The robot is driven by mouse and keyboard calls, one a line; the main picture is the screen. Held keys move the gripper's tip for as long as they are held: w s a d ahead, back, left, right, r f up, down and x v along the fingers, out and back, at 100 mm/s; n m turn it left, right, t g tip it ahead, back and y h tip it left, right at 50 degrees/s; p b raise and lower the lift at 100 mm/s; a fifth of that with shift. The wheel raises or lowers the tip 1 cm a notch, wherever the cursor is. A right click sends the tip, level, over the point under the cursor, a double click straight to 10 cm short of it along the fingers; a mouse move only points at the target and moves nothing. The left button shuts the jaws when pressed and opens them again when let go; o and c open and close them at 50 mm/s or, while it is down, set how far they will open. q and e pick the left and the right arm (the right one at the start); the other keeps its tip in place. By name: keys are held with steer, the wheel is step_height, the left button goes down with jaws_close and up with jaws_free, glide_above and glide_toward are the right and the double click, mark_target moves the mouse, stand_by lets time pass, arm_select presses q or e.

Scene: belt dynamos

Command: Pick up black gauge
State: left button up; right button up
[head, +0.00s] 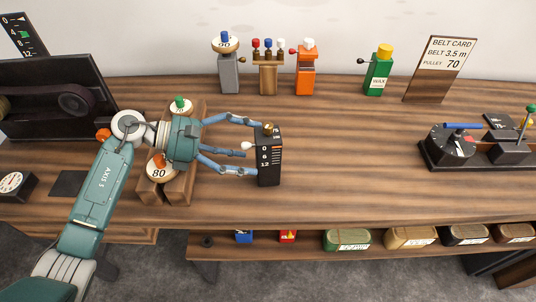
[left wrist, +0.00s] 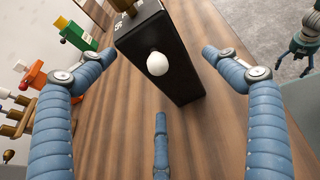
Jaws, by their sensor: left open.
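The black gauge (head: 269,165) is an upright black box with a white scale, a brass top and a white knob on its left side. It stands on the wooden bench. My left gripper (head: 252,148) is open, its blue fingers reaching from the left to the gauge. In the left wrist view the gauge (left wrist: 165,50) stands ahead, between and beyond the spread fingers (left wrist: 140,80), its white knob facing me. I cannot tell whether any finger touches it. Part of what seems to be my right gripper (left wrist: 303,40) shows at the upper right there.
Grey, wooden, orange and green (head: 377,72) devices stand along the back. A wooden stand (head: 180,188) with numbered dials is under my left wrist. A dial machine (head: 450,145) is at the right. Small boxes (head: 347,240) line a lower shelf.

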mark_target(268, 152)
arm_select(q)
steer(key=p+x, duration=0.2)
steer(key=x, duration=0.3)
steer(key=shift+d+r, duration=0.1)
steer(key=shift+d, duration=0.2)
steer(key=shift+c, duration=0.8)
steer(key=shift+w, duration=0.1)
steer(key=c, duration=1.6)
steer(key=shift+c, duration=0.2)
step_height(268, 152, up, 20)
steer(key=b, duration=0.4)
steer(key=shift+b, duration=0.3)
